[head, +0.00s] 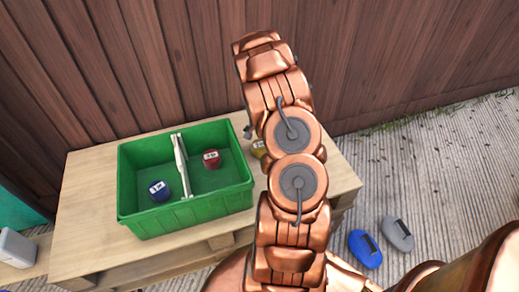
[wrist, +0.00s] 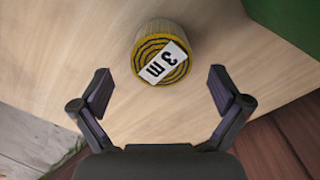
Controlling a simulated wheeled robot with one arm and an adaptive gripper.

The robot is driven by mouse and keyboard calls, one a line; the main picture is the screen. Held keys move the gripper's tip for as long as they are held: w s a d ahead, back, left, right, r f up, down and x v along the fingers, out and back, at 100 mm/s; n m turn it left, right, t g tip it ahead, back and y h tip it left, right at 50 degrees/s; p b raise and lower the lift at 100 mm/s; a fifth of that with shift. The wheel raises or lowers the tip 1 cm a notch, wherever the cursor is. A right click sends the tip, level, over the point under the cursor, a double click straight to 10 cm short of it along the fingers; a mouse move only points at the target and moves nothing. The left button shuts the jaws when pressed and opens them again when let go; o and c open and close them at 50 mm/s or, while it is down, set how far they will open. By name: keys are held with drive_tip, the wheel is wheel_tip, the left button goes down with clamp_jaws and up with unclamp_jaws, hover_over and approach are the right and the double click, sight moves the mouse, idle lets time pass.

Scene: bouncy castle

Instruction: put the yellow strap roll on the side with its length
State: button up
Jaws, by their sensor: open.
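The yellow strap roll (wrist: 160,48) lies on the wooden table, with a white label reading "3 m" on its end. In the head view the yellow roll (head: 259,148) is mostly hidden behind my arm. My gripper (wrist: 160,84) is open, and the roll is ahead of and between its fingers, not touched. A green crate (head: 217,206) on the table has a divider (head: 181,166) that parts it into two sides. A blue roll (head: 158,190) with a white label is in the left side. A red roll (head: 211,159) with a white label is in the right side.
The wooden table (head: 85,225) has bare room to the right of the crate. A wooden fence (head: 400,50) stands close behind it. A blue object (head: 364,249) and a grey one (head: 397,234) lie on the ground at right. A grey container (head: 16,248) is at far left.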

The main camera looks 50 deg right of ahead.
drive_tip(key=f, duration=0.4)
drive_tip(key=shift+a+f, duration=0.2)
drive_tip(key=shift+f, duration=0.15)
drive_tip(key=c, duration=1.5)
drive_tip(key=shift+r, duration=0.15)
